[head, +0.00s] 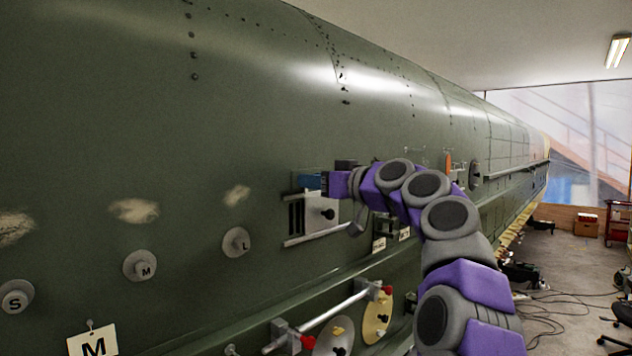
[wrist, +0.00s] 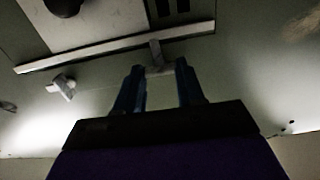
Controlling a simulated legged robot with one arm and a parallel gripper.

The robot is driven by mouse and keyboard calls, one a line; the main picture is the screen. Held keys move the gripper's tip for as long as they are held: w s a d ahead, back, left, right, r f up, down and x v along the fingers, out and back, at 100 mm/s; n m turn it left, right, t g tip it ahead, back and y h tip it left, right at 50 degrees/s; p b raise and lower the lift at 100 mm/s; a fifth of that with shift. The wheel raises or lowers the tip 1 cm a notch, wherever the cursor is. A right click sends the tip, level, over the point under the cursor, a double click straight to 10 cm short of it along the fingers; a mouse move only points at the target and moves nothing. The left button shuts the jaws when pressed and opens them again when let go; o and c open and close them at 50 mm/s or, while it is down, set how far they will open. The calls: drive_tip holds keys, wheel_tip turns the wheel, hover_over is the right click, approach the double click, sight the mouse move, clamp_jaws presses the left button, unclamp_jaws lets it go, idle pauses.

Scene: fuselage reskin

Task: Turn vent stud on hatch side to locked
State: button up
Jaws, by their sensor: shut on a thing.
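My gripper (head: 312,181) has blue fingers and is at the fuselage side, just above a pale plate (head: 318,210). In the wrist view the two blue fingertips (wrist: 160,72) are shut on a small grey T-shaped piece (wrist: 155,50) at the plate's rail (wrist: 100,52). I cannot tell for sure that this piece is the vent stud, and no locked marking is readable. The plate has a black knob (head: 328,213) and dark slots (head: 296,218). The fingers hide part of the grey piece.
Below are a silver bar (head: 335,310) and a yellow disc (head: 378,318). Another small pale fitting (wrist: 62,87) is near the fingers. Cables (head: 565,310) lie on the floor at right.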

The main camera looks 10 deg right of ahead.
drive_tip(key=o, duration=1)
drive_tip(key=shift+o, duration=0.2)
drive_tip(key=shift+d, duration=0.15)
drive_tip(key=b+v, duration=0.2)
drive_tip(key=v, duration=1.5)
drive_tip(key=shift+d, duration=0.1)
